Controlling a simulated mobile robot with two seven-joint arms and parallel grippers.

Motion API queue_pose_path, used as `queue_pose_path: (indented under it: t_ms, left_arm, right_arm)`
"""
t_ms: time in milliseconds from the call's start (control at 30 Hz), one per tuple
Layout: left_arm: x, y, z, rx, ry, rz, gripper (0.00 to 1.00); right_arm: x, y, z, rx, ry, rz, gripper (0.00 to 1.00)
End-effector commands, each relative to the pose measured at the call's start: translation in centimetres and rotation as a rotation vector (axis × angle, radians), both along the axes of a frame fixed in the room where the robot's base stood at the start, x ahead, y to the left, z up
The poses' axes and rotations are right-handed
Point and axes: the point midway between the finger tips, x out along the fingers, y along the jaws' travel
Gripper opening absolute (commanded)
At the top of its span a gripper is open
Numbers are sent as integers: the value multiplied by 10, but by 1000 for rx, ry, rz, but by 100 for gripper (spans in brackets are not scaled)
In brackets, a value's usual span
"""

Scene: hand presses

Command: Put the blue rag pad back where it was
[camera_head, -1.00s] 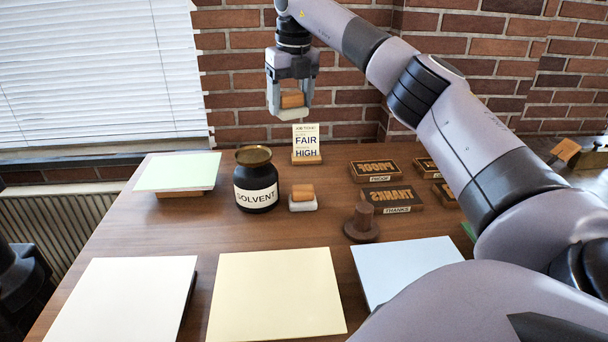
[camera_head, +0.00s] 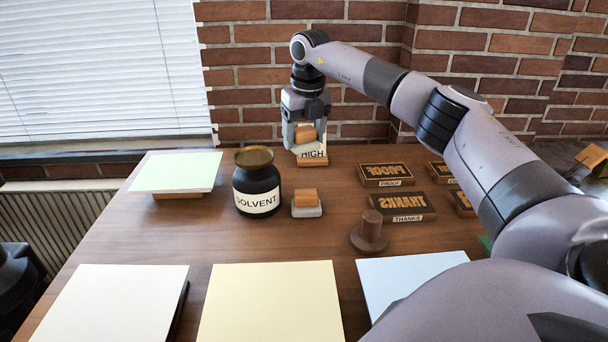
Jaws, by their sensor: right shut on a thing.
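My right gripper (camera_head: 304,147) is shut on a small pad with a wooden grip (camera_head: 305,133). It holds the pad in front of the small sign, above the back of the table. The held pad's underside is mostly hidden by the fingers, and I cannot make out a blue colour. A second pad with a wooden grip (camera_head: 306,203) and a pale grey underside rests on the table, right of the solvent jar (camera_head: 257,183). My left gripper is not in view.
The sign (camera_head: 313,160) is partly covered by my gripper. Wooden type blocks (camera_head: 398,205) lie at the right, behind a round brown knob (camera_head: 370,232). White (camera_head: 115,305), cream (camera_head: 270,305) and pale blue (camera_head: 405,275) sheets fill the front. A pale green sheet (camera_head: 177,170) stands back left.

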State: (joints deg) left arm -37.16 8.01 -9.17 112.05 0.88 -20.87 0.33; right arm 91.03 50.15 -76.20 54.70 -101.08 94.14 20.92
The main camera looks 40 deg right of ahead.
Motion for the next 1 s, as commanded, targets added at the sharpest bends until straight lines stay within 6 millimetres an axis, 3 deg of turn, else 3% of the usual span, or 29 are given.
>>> queue_pose_path:
  t_ms: [33,200,467,667,1000]
  left_arm:
    - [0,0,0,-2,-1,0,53]
    - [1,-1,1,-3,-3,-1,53]
    - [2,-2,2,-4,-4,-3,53]
    - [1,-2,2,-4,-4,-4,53]
    - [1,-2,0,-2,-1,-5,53]
  right_arm:
    - [-1,-1,-15,-1,4,0,40]
    - [-1,0,-46,1,2,0,40]
    - [0,0,-66,0,1,0,40]
    - [-1,0,-96,1,2,0,40]
    - [0,0,-100,0,0,0,40]
